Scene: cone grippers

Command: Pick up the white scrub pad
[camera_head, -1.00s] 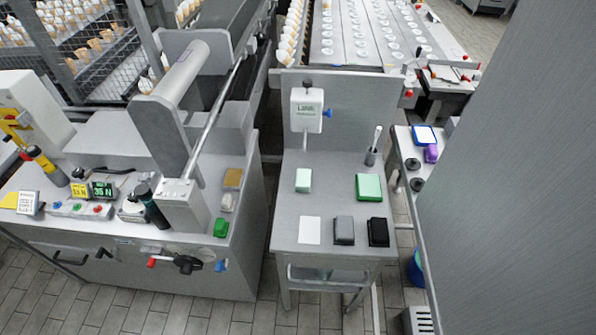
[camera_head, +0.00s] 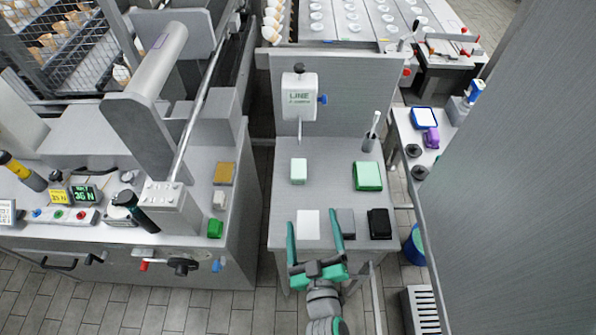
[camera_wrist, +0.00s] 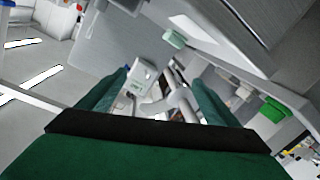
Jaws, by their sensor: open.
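The white scrub pad (camera_head: 308,223) appears as a flat white rectangle at the front left of the small grey table (camera_head: 330,160). My gripper (camera_head: 313,219) is at the table's front edge with its two green fingers spread wide and nothing held. In the head view the pad shows between the fingers, nearer the left one. I cannot tell the height of the fingers above the table. The wrist view shows the open fingers (camera_wrist: 158,80) against a tilted background. I cannot make out the pad there.
A grey pad (camera_head: 345,223) lies just right of the white one, partly behind my right finger. A black pad (camera_head: 379,224) is further right. The table's middle is clear.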

